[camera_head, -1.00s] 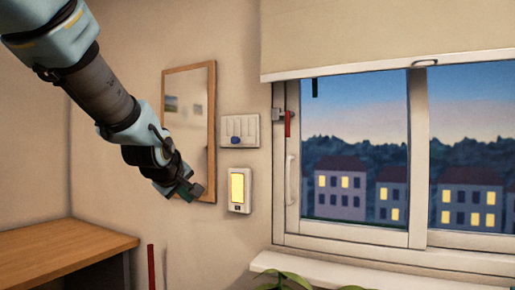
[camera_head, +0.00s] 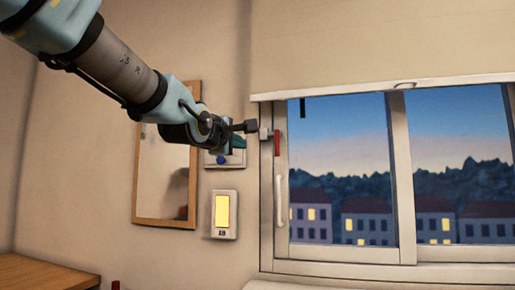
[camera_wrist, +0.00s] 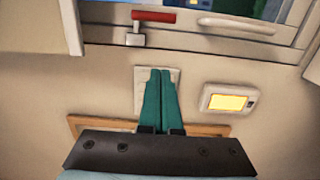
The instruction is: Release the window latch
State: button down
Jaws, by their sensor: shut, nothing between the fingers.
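The window latch has a red handle (camera_head: 277,143) hanging down from a grey mount (camera_head: 264,134) on the window frame's left side. In the wrist view the red handle (camera_wrist: 155,16) lies across the top, with its pale mount (camera_wrist: 134,39) below it. My gripper (camera_head: 240,142) is just left of the latch in the head view. Its two teal fingers (camera_wrist: 161,72) are shut together with nothing between them. They point toward the latch, and a gap shows between the fingertips and the mount in the wrist view.
A white window handle (camera_head: 280,202) is below the latch. A blind (camera_head: 390,45) hangs above.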

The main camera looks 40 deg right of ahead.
jog(key=shift+w+d+p, duration=0.35)
jog(key=shift+d+p, duration=0.55)
jog(key=shift+d, duration=0.95)
jog(key=shift+w+d+p, duration=0.3)
jog(key=shift+d+p, duration=0.65)
jog(key=shift+d, duration=0.9)
jog(key=shift+w+d+p, duration=0.35)
jog(key=shift+d+p, duration=0.55)
jog(key=shift+d, duration=0.95)
jog(key=shift+s+d+f+n+b, duration=0.2)
jog(key=shift+n+b, duration=0.3)
jog(key=shift+b, duration=0.2)
jog(key=shift+s+d+f+n+b, duration=0.1)
jog(key=shift+s+n+b, duration=0.1)
jog(key=shift+n+b, duration=0.4)
jog(key=s+d+r+n+b, duration=0.1)
jog(key=n+b, duration=0.3)
jog(key=n, duration=0.4)
jog(key=s+d+r+n+t+b, duration=0.1)
jog(key=s+n+b, duration=0.3)
jog(key=n, duration=0.4)
jog(key=shift+s+d+r+n, duration=0.35)
jog(key=shift+d+r+n, duration=0.05)
jog(key=shift+d+r, duration=0.4)
